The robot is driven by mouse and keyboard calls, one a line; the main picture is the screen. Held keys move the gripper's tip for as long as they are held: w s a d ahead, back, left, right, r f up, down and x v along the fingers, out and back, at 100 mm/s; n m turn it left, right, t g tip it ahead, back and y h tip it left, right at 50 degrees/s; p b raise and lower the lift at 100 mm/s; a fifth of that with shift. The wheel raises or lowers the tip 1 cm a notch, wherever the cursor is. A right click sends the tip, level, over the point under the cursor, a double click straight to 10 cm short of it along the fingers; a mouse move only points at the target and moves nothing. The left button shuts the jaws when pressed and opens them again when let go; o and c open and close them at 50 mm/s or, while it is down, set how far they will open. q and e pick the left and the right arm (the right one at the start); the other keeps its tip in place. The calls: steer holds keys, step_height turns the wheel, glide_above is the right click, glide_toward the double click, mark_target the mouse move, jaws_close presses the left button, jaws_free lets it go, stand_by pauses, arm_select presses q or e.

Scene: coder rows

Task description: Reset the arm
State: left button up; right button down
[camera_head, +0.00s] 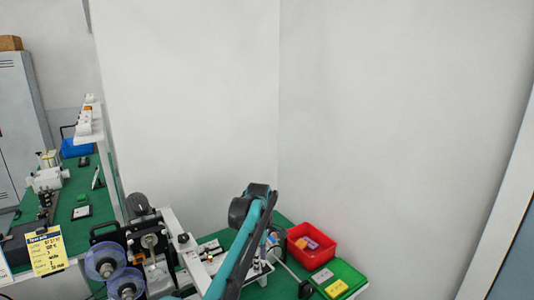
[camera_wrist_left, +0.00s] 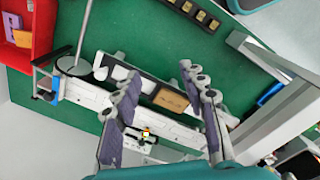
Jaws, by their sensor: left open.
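My left arm (camera_head: 240,250), teal with a dark joint at its top, rises from the lower middle of the head view in front of the green bench. My left gripper (camera_wrist_left: 160,74) shows in the left wrist view as two grey, purple-padded fingers spread apart. It is open, with nothing held between the fingers. Beyond the fingers is a white machine (camera_wrist_left: 88,93) with a brown block (camera_wrist_left: 171,99) on it. How far the fingertips are from the machine is hard to tell. My right gripper is not in view.
A red bin (camera_head: 327,246) with purple and orange pieces stands at the bench's right; it also shows in the wrist view (camera_wrist_left: 35,50). A green bin (camera_head: 352,277) holds a yellow label. Clear reels (camera_head: 105,262) sit left of the arm. White walls (camera_head: 190,110) stand behind.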

arm_select(q)
steer(key=s+a+r+m+t, duration=0.1)
steer(key=s+a+r+m, duration=0.1)
steer(key=s, duration=0.4)
steer(key=s+a+r+m+t, duration=0.1)
steer(key=s+a+r+m, duration=0.2)
steer(key=s+a, duration=0.2)
steer(key=s+a+r+m+t, duration=0.1)
steer(key=s+a+r+m, duration=0.1)
steer(key=s, duration=0.4)
steer(key=shift+s+a+r+m+b, duration=0.35)
steer(key=shift+a+r+m, duration=0.1)
steer(key=shift+a, duration=0.2)
steer(key=s+a+f+m+t, duration=0.2)
steer(key=s+f, duration=0.3)
steer(key=s, duration=0.4)
steer(key=s+a+f+m+t, duration=0.1)
steer(key=s+a+f+m, duration=0.2)
steer(key=s+f+m, duration=0.2)
steer(key=s, duration=0.3)
steer(key=shift+s+a+t, duration=0.15)
steer(key=shift+s+t, duration=0.25)
